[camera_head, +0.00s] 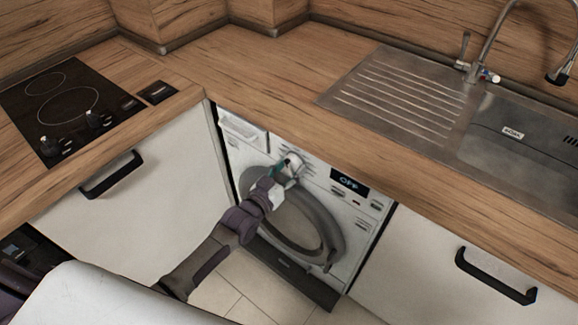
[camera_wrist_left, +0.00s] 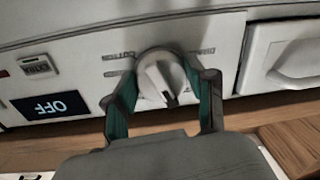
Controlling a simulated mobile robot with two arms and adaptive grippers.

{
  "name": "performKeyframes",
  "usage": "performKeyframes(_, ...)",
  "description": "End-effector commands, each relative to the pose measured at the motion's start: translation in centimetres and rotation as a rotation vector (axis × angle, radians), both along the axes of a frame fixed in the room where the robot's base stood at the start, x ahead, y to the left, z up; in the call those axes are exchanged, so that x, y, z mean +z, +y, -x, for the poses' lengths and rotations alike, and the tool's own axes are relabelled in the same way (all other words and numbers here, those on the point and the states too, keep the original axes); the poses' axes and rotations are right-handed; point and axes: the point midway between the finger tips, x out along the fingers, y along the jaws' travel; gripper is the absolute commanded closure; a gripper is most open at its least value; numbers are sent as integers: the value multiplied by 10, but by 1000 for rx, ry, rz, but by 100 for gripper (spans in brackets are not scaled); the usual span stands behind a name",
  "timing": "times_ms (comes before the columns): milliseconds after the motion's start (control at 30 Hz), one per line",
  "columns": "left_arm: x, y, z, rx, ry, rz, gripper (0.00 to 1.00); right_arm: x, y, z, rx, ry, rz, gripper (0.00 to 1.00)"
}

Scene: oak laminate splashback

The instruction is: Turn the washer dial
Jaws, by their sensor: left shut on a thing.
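The washer (camera_head: 345,222) is a white front-loader with a grey round door, set under the wooden worktop. Its dial (camera_wrist_left: 162,80) is a round white knob with a raised grip bar and a dark mark. My left gripper (camera_head: 285,166) reaches the washer's upper panel, and its arm covers part of the door. In the left wrist view its two fingers (camera_wrist_left: 163,92) stand on either side of the dial, shut on it. The display (camera_wrist_left: 52,106) reads OFF, upside down there; it also reads OFF in the head view (camera_head: 349,183). My right gripper is not in view.
The detergent drawer (camera_head: 243,130) is left of the dial in the head view. The worktop (camera_head: 270,75) overhangs close above the panel. A black hob (camera_head: 70,105) is at left, a steel sink (camera_head: 510,135) at right. Cabinet doors with black handles (camera_head: 497,277) flank the washer.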

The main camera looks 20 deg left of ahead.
Motion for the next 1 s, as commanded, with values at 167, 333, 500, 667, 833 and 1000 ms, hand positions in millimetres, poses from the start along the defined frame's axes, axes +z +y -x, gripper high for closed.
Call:
performKeyframes(167,2,-1,0,-1,58,157,79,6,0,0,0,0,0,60)
performKeyframes(333,2,-2,1,-1,113,309,79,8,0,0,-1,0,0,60)
performKeyframes(500,2,-2,1,0,168,462,79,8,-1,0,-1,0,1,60)
performKeyframes(667,2,-2,1,-1,219,602,79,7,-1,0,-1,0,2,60)
performKeyframes(833,2,-2,1,0,267,735,79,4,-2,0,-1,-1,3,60)
performKeyframes(1000,3,-3,1,-1,306,841,79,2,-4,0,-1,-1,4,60)
